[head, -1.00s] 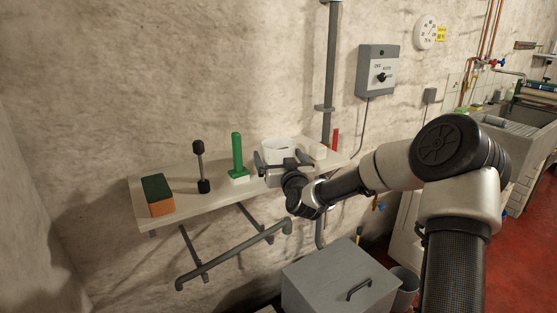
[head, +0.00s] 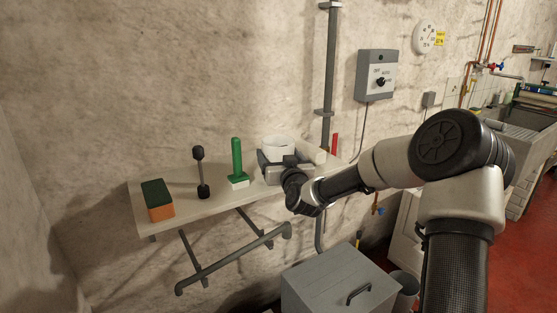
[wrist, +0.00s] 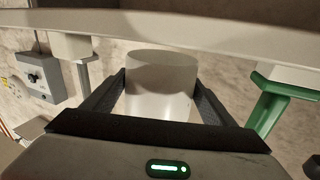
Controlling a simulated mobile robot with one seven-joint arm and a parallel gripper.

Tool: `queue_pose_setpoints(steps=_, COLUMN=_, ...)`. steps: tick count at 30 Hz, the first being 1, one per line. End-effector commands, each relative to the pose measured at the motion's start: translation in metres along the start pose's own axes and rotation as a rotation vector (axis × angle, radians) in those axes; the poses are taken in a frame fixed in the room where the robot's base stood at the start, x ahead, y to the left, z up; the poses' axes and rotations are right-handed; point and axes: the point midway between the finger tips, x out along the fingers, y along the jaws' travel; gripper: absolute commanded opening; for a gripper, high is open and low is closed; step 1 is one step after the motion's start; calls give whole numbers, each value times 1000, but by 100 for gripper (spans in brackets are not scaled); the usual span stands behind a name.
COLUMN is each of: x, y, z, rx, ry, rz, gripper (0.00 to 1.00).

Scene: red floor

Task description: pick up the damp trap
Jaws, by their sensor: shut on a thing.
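The damp trap appears to be the white round tub (head: 279,148) at the right part of the wall shelf. My gripper (head: 284,166) is at the tub, with its fingers on either side of it. In the wrist view the pale tub (wrist: 160,85) fills the space between the two dark fingers of my gripper (wrist: 161,100), which is shut on it. The tub's lower part is partly hidden by my gripper in the head view. I cannot tell whether it still touches the shelf.
A vertical pipe (head: 329,80) runs behind. A grey lidded box (head: 335,280) stands below.

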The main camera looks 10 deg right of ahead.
Motion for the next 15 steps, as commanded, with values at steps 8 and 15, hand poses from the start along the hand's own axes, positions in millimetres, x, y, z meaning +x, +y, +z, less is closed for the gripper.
queue_pose_setpoints(steps=8, x=0, y=-2, z=-33, rx=-3, ry=4, rz=0, gripper=49)
queue_pose_setpoints(steps=15, x=0, y=-2, z=-55, rx=-2, ry=4, rz=0, gripper=49)
